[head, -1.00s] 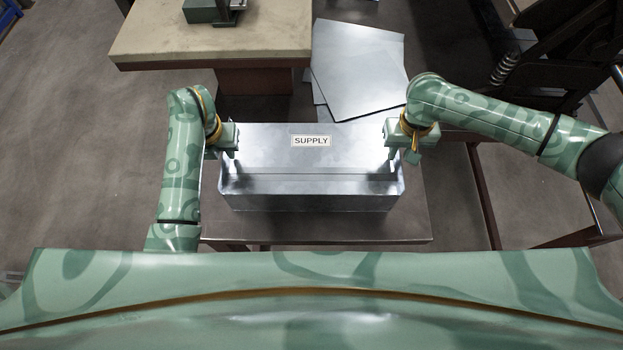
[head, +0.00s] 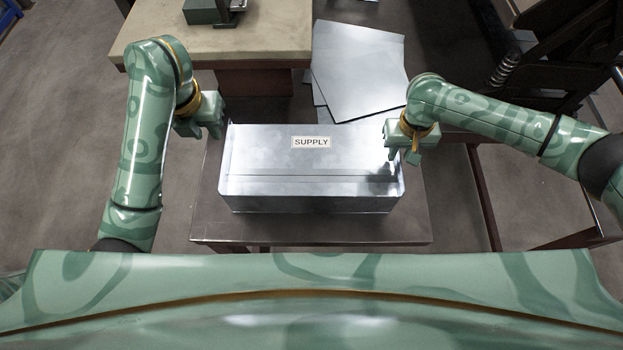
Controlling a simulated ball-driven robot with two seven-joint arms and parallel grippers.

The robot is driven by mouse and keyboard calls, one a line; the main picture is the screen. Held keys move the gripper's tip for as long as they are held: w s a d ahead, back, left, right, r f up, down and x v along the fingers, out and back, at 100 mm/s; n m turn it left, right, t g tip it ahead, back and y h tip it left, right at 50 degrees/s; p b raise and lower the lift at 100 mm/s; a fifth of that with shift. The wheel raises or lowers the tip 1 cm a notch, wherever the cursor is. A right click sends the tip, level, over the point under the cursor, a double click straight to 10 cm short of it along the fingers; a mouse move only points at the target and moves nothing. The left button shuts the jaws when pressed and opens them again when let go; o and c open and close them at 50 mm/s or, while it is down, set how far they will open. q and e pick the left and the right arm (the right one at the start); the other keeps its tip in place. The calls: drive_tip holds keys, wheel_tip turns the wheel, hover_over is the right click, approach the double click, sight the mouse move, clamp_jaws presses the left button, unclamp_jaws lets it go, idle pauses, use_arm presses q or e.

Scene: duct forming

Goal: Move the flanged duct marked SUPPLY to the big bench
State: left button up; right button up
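The flanged duct marked SUPPLY (head: 290,160) is a shiny sheet-metal box shape with a white label, lying on a low dark metal table (head: 415,225). My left gripper (head: 206,132) is open and empty, apart from the duct, up and left of its far left corner. My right gripper (head: 404,156) is at the duct's right end, with its fingers spread on either side of the end edge; they look open, and contact is hard to tell. The big bench (head: 265,45), probably the beige-topped one, stands beyond the table at the top.
Flat metal sheets (head: 360,70) lie behind the duct, right of the bench. A green tool or vise (head: 205,10) sits on the bench's far part. Dark machinery (head: 555,50) stands at the upper right. The floor at the left is open.

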wheel_tip(320, 180, up, 12)
idle(0.3)
drive_tip(key=shift+w+f, duration=0.1)
drive_tip(key=shift+f, duration=0.05)
idle(0.4)
